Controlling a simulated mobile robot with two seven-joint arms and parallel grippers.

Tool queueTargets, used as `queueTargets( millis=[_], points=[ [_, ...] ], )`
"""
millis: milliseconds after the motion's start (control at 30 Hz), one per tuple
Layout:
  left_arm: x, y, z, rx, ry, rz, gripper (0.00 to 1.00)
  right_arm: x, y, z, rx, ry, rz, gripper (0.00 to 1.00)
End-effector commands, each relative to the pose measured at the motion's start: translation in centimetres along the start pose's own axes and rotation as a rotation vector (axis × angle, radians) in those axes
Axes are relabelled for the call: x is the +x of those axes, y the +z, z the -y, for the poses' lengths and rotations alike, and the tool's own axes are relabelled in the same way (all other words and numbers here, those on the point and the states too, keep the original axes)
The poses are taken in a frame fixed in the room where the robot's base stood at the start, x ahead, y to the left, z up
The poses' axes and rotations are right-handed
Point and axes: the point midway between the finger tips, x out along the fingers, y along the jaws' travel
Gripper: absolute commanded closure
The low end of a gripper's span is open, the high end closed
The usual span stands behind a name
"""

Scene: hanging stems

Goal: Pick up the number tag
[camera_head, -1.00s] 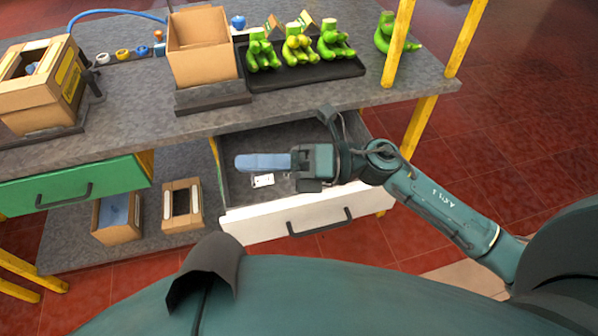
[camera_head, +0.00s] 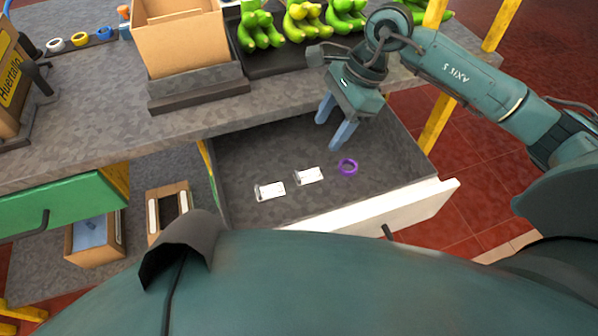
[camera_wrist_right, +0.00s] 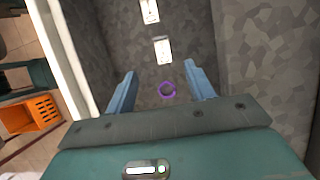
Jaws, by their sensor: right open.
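Two small white tags lie flat on the drawer floor, a left tag (camera_head: 270,191) and a middle tag (camera_head: 309,176); which is the number tag I cannot read. The right wrist view shows the middle tag (camera_wrist_right: 163,50) and the left tag (camera_wrist_right: 150,11) at the top. A purple ring (camera_head: 348,167) lies to their right and also shows between my fingers (camera_wrist_right: 168,91). My right gripper (camera_head: 333,128) is open and empty, blue fingers pointing down, over the back right of the drawer, above and apart from the tags. My left gripper is not in view.
The open drawer has a white front (camera_head: 370,213) and grey walls. The tabletop (camera_head: 110,128) overhangs its back. A green drawer (camera_head: 65,203) is at left.

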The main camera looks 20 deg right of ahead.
Motion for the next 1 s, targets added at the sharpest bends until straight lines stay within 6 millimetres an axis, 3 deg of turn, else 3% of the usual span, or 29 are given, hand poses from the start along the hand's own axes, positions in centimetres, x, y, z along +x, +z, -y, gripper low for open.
queueTargets(
  millis=[400, 667, 1000],
  points=[
    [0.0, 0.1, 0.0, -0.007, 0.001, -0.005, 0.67, 6.8, 0.0, -0.1, 0.002, 0.004, 0.003, 0.46],
    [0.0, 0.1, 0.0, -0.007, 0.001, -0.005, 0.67, 8.9, 0.0, 0.0, 0.001, 0.003, 0.004, 0.46],
    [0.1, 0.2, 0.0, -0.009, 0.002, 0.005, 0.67, 13.3, 0.2, 0.1, 0.001, 0.002, 0.005, 0.46]
  ],
)
